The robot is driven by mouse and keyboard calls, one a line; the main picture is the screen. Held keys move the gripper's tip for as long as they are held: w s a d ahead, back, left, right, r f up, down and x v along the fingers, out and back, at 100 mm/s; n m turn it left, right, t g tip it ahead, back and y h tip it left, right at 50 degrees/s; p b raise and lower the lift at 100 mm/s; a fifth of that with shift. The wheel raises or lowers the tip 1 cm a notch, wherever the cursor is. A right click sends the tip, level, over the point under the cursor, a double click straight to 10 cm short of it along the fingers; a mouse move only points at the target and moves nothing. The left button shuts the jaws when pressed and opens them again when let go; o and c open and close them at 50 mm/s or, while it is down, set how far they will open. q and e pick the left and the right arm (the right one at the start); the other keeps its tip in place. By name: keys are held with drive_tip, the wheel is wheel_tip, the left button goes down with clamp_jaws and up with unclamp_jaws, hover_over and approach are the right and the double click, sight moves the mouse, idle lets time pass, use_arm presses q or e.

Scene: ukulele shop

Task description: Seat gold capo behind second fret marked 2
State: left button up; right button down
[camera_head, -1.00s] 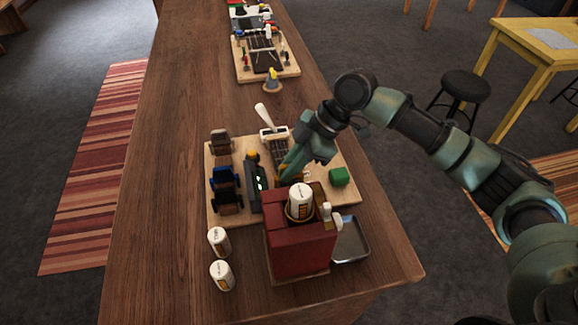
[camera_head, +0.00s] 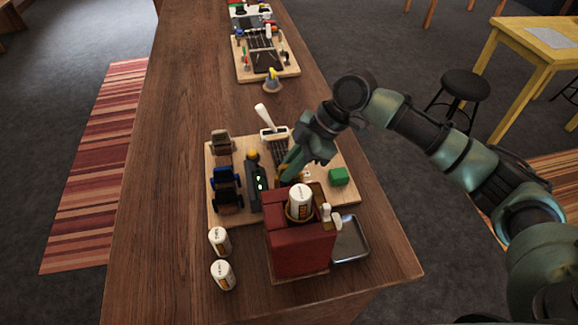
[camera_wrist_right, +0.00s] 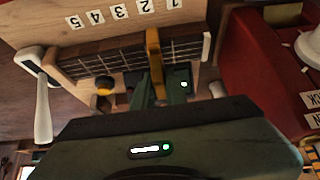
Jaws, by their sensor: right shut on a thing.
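In the right wrist view, the gold capo (camera_wrist_right: 154,50) lies across the dark fretboard (camera_wrist_right: 105,60) beside the label 2 (camera_wrist_right: 146,6), slightly toward the label 1 (camera_wrist_right: 172,4). The labels 3, 4 and 5 run off to the left. My right gripper (camera_wrist_right: 160,90) is shut on the capo's near end. Whether the capo presses on the strings cannot be told. In the head view, my right gripper (camera_head: 287,174) reaches down over the fretboard (camera_head: 278,150), and the capo is mostly hidden. My left gripper is not in view.
A red box (camera_head: 300,250) with a white canister (camera_head: 300,203) stands close in front of the gripper. A green block (camera_head: 339,177) and metal tray (camera_head: 350,240) are to its right. A dark device (camera_head: 257,188) and blue-black stand (camera_head: 225,188) are left. A white lever (camera_head: 265,117) rises behind.

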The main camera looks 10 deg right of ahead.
sight(302, 173)
drive_tip(key=shift+p, duration=0.4)
drive_tip(key=shift+f+b, duration=0.3)
drive_tip(key=shift+f, duration=0.3)
idle(0.3)
drive_tip(key=c, duration=1.7)
unclamp_jaws()
drive_tip(key=shift+r, duration=0.1)
drive_tip(key=p+v, duration=0.4)
drive_tip(key=v, duration=0.2)
drive_tip(key=shift+p, duration=0.4)
drive_tip(key=p+v, duration=0.3)
drive_tip(key=v, duration=0.2)
